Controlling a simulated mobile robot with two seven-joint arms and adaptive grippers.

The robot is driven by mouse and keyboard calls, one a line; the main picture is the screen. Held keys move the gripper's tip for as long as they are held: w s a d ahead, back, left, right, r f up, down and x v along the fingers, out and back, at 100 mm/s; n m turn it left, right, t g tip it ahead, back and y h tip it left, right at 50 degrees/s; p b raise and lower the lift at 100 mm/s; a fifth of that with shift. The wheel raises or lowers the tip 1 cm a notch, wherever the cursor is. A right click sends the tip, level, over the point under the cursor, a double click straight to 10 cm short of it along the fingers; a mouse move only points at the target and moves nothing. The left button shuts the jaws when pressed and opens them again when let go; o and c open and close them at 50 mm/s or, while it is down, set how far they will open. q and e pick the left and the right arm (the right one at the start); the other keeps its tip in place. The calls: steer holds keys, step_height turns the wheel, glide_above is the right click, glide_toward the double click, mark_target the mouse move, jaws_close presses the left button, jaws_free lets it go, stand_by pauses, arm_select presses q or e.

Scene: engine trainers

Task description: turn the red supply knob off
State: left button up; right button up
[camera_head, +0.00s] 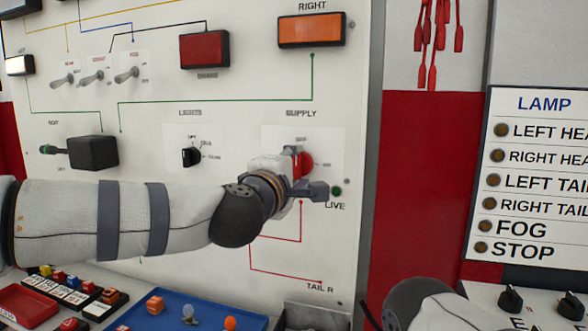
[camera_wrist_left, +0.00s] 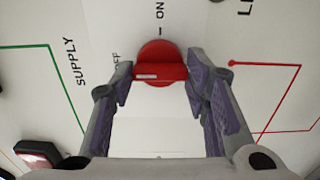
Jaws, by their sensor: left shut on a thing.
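The red supply knob (camera_head: 305,163) is on the white panel under the SUPPLY label. My left gripper (camera_head: 293,174) reaches it from the left and partly hides it. In the left wrist view, the red knob (camera_wrist_left: 159,54) sits between my two fingers, which are shut on the ends of its grip bar. That bar lies crosswise there, and its white line is at the left end, toward the OFF mark (camera_wrist_left: 116,58). The ON mark (camera_wrist_left: 160,11) is above the knob. The small green LIVE lamp (camera_head: 336,191) looks dark. My right gripper is not in view.
A black lights knob (camera_head: 190,157) and several toggle switches (camera_head: 97,76) are on the panel to the left. A blue tray (camera_head: 180,311) with small parts and a red tray (camera_head: 25,305) lie below. A lamp board (camera_head: 540,180) stands at the right.

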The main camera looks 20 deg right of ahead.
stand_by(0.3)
arm_select(q)
steer(key=o, duration=1.1)
steer(key=shift+o, duration=0.2)
steer(key=v, duration=1.2)
